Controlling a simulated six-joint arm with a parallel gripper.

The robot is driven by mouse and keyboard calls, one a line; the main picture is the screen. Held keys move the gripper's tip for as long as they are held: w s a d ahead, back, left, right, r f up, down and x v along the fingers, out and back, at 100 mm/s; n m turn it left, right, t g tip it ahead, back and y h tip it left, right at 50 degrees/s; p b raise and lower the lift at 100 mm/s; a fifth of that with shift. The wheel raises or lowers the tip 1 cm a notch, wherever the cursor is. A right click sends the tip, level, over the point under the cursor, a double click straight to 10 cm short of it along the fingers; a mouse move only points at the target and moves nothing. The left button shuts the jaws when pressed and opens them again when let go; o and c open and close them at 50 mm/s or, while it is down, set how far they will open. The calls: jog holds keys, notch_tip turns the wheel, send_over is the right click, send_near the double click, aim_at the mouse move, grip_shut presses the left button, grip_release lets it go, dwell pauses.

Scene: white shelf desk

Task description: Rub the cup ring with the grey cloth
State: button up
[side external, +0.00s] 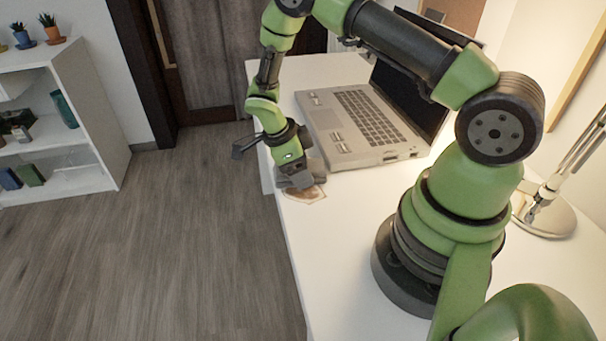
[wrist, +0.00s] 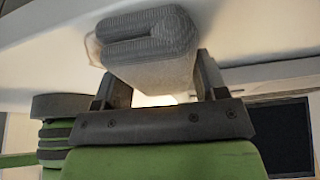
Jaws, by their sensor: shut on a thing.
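The grey cloth (wrist: 150,45) is a folded, ribbed bundle between the two fingers of my gripper (wrist: 158,82) in the wrist view. My gripper (side external: 298,180) is shut on it, low over the white desk near its left edge in the side view. The cup ring (side external: 305,195) shows as a brownish mark on the desk, right at the fingertips and partly hidden by them. A faint brown edge of it (wrist: 92,48) shows beside the cloth in the wrist view. I cannot tell whether the cloth is pressing on the desk.
An open laptop (side external: 362,125) stands on the desk just right of my gripper, its near corner close by. A desk lamp (side external: 545,212) stands at the far right. The white desk (side external: 325,255) is clear in front. A shelf (side external: 85,140) stands away at left.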

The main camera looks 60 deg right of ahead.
aim_at(317, 202)
jog(key=shift+s+a, duration=0.65)
jog(key=shift+s, duration=0.2)
jog(key=shift+s+a, duration=0.65)
jog(key=shift+s, duration=0.2)
jog(key=shift+s+a, duration=0.25)
jog(key=shift+s, duration=0.05)
jog(key=shift+s+a+f, duration=0.1)
jog(key=shift+s+a, duration=0.15)
jog(key=shift+a, duration=0.05)
jog(key=shift+s+a, duration=0.25)
jog(key=shift+s+a+f, duration=0.1)
jog(key=shift+s+a, duration=0.15)
jog(key=shift+s, duration=0.05)
jog(key=shift+r, duration=0.3)
jog(key=shift+w+d, duration=2.45)
jog(key=shift+w, duration=0.05)
jog(key=shift+w+d+f, duration=0.2)
jog(key=shift+d, duration=0.05)
jog(key=shift+w+d+r, duration=0.15)
jog(key=shift+w+r, duration=0.05)
jog(key=shift+r, duration=0.15)
jog(key=shift+s+r, duration=0.1)
jog(key=shift+r, duration=3.55)
